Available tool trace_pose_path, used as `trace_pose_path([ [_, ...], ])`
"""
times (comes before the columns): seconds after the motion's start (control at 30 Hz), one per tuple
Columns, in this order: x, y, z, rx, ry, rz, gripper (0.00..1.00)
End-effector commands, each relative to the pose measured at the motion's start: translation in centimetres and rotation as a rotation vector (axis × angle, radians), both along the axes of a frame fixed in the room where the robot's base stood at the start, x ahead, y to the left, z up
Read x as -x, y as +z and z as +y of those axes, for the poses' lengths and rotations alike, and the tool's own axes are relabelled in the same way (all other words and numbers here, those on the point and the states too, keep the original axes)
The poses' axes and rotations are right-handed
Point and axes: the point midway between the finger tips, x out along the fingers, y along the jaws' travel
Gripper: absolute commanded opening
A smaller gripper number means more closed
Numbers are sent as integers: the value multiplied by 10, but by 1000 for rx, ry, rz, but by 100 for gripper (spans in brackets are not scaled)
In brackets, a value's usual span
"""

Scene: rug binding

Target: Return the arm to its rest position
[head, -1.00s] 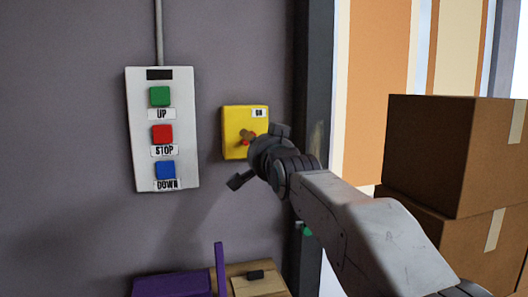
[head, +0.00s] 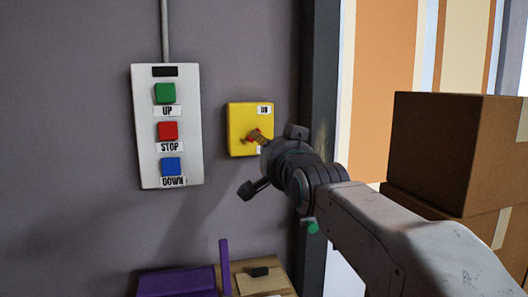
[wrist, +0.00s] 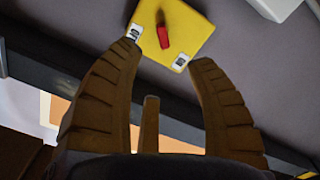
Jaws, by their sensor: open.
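My gripper (head: 254,138) is in front of the yellow switch box (head: 238,118) on the grey wall, with its fingers over the lower right part of the box in the head view. In the wrist view my gripper (wrist: 165,75) is open and empty, its fingers spread. The yellow box (wrist: 190,22) with a red handle (wrist: 163,36) and two small labels lies beyond the fingertips, apparently apart from them. My arm comes in from the lower right of the head view.
A white panel (head: 148,120) with green, red and blue buttons hangs left of the box. Cardboard boxes (head: 445,150) are stacked at the right. A purple object (head: 178,282) and a wooden surface (head: 283,278) are below. A dark post (head: 318,70) stands behind my arm.

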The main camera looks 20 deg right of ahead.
Motion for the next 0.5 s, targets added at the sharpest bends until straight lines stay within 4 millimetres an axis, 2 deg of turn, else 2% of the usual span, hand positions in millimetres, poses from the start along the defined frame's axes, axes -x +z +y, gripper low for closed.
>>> trace_pose_path([
  [0.17,11,-7,0,48,2,82,50],
  [0.27,30,-22,0,119,12,201,50],
  [0.37,60,-47,0,217,40,364,50],
  [0.5,119,-87,0,361,116,610,50],
])
